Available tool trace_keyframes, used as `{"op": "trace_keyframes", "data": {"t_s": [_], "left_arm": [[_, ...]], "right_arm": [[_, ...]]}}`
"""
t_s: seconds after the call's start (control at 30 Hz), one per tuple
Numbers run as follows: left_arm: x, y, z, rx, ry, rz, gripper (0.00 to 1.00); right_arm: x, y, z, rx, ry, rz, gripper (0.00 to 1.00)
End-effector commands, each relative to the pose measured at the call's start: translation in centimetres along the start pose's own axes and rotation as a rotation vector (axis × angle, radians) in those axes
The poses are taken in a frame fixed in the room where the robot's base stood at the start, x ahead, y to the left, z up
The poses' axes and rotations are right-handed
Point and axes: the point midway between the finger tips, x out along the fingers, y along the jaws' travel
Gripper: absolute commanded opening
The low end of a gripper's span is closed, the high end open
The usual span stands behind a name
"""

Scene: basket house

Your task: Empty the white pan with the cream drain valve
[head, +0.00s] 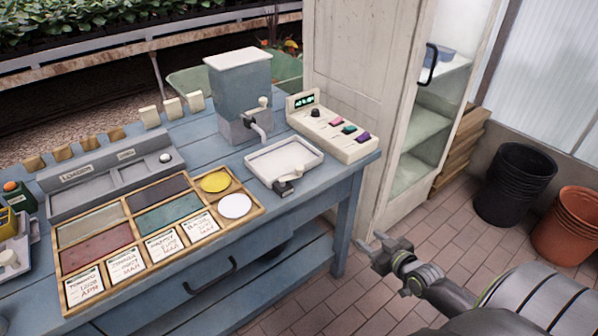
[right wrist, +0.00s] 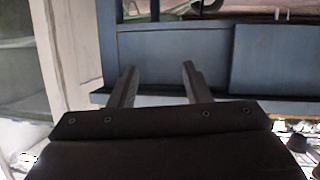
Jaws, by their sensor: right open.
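The white pan (head: 262,158) sits on the blue table near its right end, below the spout of a grey dispenser. A drain valve (head: 284,186) with a dark grey body and a pale part is at the pan's front edge. The valve's setting and the pan's contents are too small to tell. My right gripper (head: 382,243) is open and empty, out over the brick floor to the right of the table, apart from the pan. In the right wrist view its two fingers (right wrist: 157,78) are spread, facing the blue table front. My left gripper is not in view.
The grey dispenser (head: 238,90) with a cream tap stands behind the pan. A control box (head: 345,142) with coloured knobs is to its right. A wooden sorting tray (head: 258,206) lies left. A white cabinet (head: 362,70) and black pots (head: 515,185) stand right.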

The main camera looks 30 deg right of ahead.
Motion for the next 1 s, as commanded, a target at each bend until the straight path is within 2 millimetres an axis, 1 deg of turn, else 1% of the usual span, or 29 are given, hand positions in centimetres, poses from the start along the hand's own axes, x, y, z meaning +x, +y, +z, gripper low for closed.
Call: {"op": "trace_keyframes", "data": {"t_s": [0.03,0.07,0.1,0.2,0.3,0.4,0.47,0.57,0.77,1.0], "left_arm": [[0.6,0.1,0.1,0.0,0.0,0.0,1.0],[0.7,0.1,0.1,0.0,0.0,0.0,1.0],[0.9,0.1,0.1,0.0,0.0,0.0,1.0],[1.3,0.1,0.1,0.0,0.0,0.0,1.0],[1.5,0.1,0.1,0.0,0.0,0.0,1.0],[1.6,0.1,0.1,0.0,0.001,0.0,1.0],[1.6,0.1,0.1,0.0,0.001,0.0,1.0],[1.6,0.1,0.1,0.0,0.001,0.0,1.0],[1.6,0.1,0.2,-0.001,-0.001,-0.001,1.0],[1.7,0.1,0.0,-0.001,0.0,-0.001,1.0]], "right_arm": [[0.0,-0.6,-3.3,-0.006,0.071,-0.038,0.44],[-0.2,-1.1,-5.1,-0.006,0.108,-0.061,0.44],[-0.5,-1.8,-7.5,-0.005,0.154,-0.092,0.44],[-1.6,-3.8,-12.3,0.002,0.25,-0.165,0.44],[-2.8,-5.4,-15.5,0.01,0.312,-0.222,0.44],[-3.5,-6.3,-17.2,0.015,0.345,-0.257,0.44],[-3.7,-6.7,-17.8,0.017,0.355,-0.267,0.44],[-3.5,-6.9,-18.2,0.019,0.361,-0.271,0.44],[-1.3,-7.5,-19.0,0.021,0.362,-0.27,0.44],[2.3,-8.5,-20.4,0.023,0.361,-0.269,0.44]]}}
